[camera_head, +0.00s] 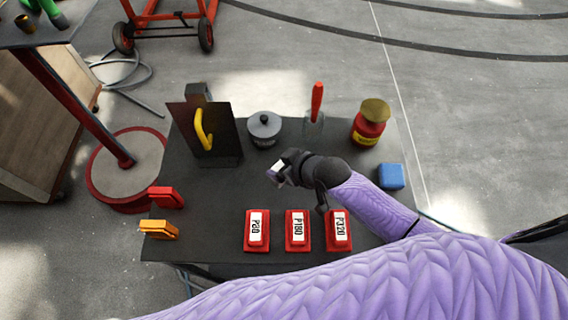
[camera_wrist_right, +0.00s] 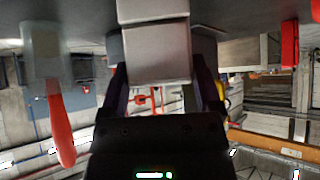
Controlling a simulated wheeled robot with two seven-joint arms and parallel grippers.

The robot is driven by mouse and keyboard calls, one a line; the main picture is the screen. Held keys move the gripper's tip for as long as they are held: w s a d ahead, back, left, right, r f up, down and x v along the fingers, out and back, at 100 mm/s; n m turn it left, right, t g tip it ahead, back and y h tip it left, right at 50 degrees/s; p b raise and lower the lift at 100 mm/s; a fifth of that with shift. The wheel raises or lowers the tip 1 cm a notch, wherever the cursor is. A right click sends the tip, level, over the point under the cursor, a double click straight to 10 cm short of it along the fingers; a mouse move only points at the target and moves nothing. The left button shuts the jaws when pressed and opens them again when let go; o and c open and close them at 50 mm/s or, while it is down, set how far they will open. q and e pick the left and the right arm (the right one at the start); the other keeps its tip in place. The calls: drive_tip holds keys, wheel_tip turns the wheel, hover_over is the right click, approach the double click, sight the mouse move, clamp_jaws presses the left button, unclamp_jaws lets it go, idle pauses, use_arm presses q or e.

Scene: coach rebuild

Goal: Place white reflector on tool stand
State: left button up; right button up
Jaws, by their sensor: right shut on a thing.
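My right gripper (camera_head: 283,173) is shut on the white reflector (camera_head: 273,171), above the middle of the dark table. In the right wrist view the white reflector (camera_wrist_right: 156,52) is a pale block between the two fingers (camera_wrist_right: 160,88). A stand with a red post (camera_head: 84,112), a round red-rimmed base and a dark top tray (camera_head: 48,37) is at the left, apart from my gripper; it looks like the tool stand. The tray carries green and brass-coloured items. My left gripper is not in view.
The dark table (camera_head: 215,205) bears a red reflector (camera_head: 166,197) and an orange one (camera_head: 159,229) at its left edge. Red P-labelled blocks (camera_head: 297,231) line the front. A black upright panel (camera_head: 222,135), lidded pot (camera_head: 264,128), red-handled tool (camera_head: 316,103), red can (camera_head: 369,128) and blue block (camera_head: 391,176) stand around.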

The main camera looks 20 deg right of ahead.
drive_tip(key=shift+f, duration=0.1)
drive_tip(key=o, duration=1.2)
drive_tip(key=shift+r, duration=0.25)
drive_tip(key=p+v, duration=0.5)
drive_tip(key=v, duration=0.6)
drive_tip(key=shift+s+r, duration=0.2)
drive_tip(key=shift+s, duration=0.15)
drive_tip(key=shift+d, duration=0.1)
